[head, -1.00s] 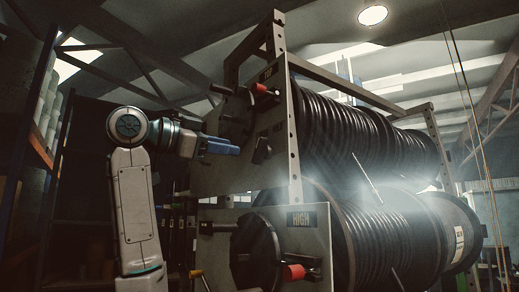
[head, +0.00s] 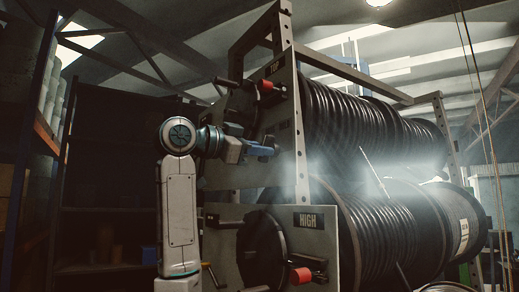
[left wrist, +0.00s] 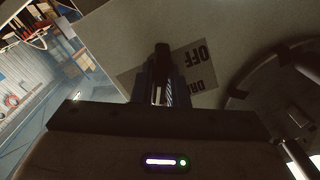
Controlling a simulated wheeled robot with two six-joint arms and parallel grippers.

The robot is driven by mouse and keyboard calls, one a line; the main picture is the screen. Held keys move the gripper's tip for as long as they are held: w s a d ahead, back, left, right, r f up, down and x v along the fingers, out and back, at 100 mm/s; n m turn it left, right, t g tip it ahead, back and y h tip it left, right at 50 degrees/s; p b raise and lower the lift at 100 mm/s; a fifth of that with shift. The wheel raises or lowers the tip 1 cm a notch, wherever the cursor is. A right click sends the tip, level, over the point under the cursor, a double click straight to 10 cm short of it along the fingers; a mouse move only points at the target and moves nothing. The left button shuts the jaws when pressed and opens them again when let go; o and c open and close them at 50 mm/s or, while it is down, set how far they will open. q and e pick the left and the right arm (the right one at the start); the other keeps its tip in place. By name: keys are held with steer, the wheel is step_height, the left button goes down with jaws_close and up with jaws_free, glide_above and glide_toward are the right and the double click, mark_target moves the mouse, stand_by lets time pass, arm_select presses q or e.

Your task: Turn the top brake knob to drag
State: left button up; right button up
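The top brake knob (left wrist: 162,62) is a black handle over a grey label plate (left wrist: 203,55) on the top reel's panel. The plate reads "OFF" and part of "DRA…", upside down in the left wrist view. In the head view the knob is mostly hidden at my left gripper (head: 262,151), whose blue fingers reach the panel just below the plate ending in "OLD" (head: 284,125). The fingers line up with the knob; I cannot tell whether they touch or grip it. My right gripper is not in view.
Wound hose reels (head: 370,130) fill the right. Dark shelving (head: 105,190) stands on the left.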

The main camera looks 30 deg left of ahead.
arm_select(q)
jaws_close()
steer(key=shift+n, duration=0.3)
steer(key=n+b, duration=0.6)
steer(key=n, duration=0.5)
steer(key=shift+d+f, duration=0.1)
stand_by(0.4)
steer(key=o, duration=0.7)
jaws_free()
steer(key=shift+w+d, duration=0.1)
